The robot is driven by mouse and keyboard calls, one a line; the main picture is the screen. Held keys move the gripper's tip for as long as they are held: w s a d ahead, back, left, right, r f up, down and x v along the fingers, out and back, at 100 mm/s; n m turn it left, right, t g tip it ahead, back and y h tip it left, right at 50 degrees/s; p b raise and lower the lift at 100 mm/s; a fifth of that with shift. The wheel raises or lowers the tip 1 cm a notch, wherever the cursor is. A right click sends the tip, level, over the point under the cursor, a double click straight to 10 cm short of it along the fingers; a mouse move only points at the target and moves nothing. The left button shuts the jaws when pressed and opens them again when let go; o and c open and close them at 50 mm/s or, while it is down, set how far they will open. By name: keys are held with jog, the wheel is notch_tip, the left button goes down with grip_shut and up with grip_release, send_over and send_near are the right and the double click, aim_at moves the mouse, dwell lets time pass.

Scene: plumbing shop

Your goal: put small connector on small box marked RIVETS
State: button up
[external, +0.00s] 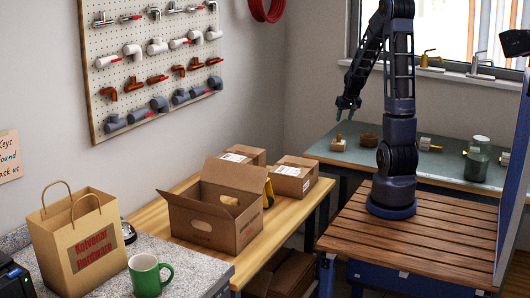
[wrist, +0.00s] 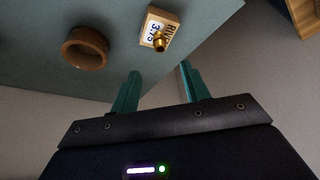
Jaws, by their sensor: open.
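The small box (wrist: 148,39) is tan with a white label; the part of its print that shows reads "RIV" and a price. A small brass connector (wrist: 160,42) sits on the box's top, over part of the label. In the external view the box (external: 338,146) stands at the left of the grey-green table, with something small on top. My gripper (wrist: 159,68) is open and empty, its teal fingers apart and clear of the box and connector. In the external view my gripper (external: 345,115) hangs above the box.
A round brown bowl (wrist: 85,48) stands beside the box on the grey-green tabletop (wrist: 45,65). Farther right are a small brass-and-white item (external: 429,145) and a glass jar (external: 477,160). The table's edge runs close below the box.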

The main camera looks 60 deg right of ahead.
jog(key=w+a+r+n, duration=0.1)
jog(key=a+r, duration=0.3)
jog(key=a, duration=0.3)
jog(key=w+a+r+n+t+y, duration=0.15)
jog(key=a+r, duration=0.25)
jog(key=a, duration=0.4)
jog(key=a+r+n+g, duration=0.1)
jog(key=a+r+n, duration=0.1)
jog(key=a+r, duration=0.35)
jog(key=s+a+r+n, duration=0.2)
jog(key=s+a, duration=0.4)
jog(key=a, duration=0.4)
jog(key=s+a+r+n+y, duration=0.1)
jog(key=s+a+r+n, duration=0.1)
jog(key=s+a, duration=0.5)
jog(key=a+t, duration=0.1)
jog(key=a, duration=0.2)
jog(key=shift+a+r, duration=0.15)
jog(key=shift+r, duration=0.15)
jog(key=shift+s+y, duration=0.1)
jog(key=shift+y, duration=0.15)
